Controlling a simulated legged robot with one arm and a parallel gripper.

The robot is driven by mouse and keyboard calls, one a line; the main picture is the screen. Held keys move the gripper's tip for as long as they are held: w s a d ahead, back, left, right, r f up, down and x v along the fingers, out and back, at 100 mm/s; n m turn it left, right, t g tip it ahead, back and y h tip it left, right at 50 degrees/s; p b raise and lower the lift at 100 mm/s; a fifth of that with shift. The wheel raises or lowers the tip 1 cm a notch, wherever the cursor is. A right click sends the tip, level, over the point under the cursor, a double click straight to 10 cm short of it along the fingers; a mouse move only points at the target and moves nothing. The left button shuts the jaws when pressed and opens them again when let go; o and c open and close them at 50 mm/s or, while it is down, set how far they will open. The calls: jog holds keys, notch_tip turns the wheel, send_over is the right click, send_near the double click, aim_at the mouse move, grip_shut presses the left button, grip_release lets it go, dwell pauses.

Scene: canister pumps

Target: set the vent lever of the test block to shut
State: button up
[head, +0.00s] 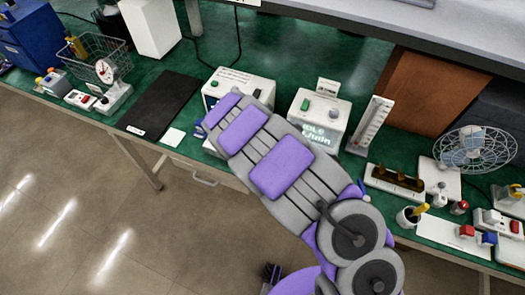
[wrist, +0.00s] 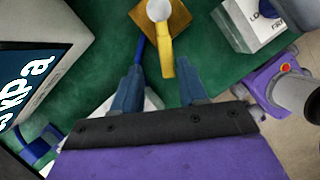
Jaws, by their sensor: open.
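In the wrist view, a yellow lever (wrist: 167,60) extends from a pale round knob (wrist: 158,10) on a brass-coloured block (wrist: 180,20), which seems to be the test block. The lever points down the picture, towards my gripper (wrist: 161,82). My gripper is open, with one blue finger on each side of the lever's line. The lever's end lies in the gap between the fingertips as seen; I cannot tell how far beyond them it is. No contact shows. In the head view, my arm hides the block, the lever and most of my gripper.
A box with a lit kPa display (wrist: 35,80) stands close on the left in the wrist view. A white lettered block (wrist: 250,22) is at upper right. In the head view, a white instrument (head: 325,112) stands right of my arm, and a black mat (head: 160,103) lies left.

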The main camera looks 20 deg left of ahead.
jog(key=shift+w+f, duration=0.1)
jog(key=shift+f, duration=0.2)
jog(key=shift+d, duration=0.25)
jog(key=shift+d+r, duration=0.2)
jog(key=shift+d, duration=0.65)
jog(key=shift+a+f, duration=0.1)
jog(key=shift+a, duration=0.1)
jog(key=c, duration=0.3)
jog(key=shift+a+f, duration=0.1)
jog(key=shift+a, duration=0.4)
jog(key=c, duration=0.3)
jog(key=shift+a, duration=0.1)
jog(key=shift+c, duration=0.8)
jog(key=shift+w+d, duration=0.1)
jog(key=shift+d, duration=0.2)
grip_shut()
jog(key=shift+a, duration=0.1)
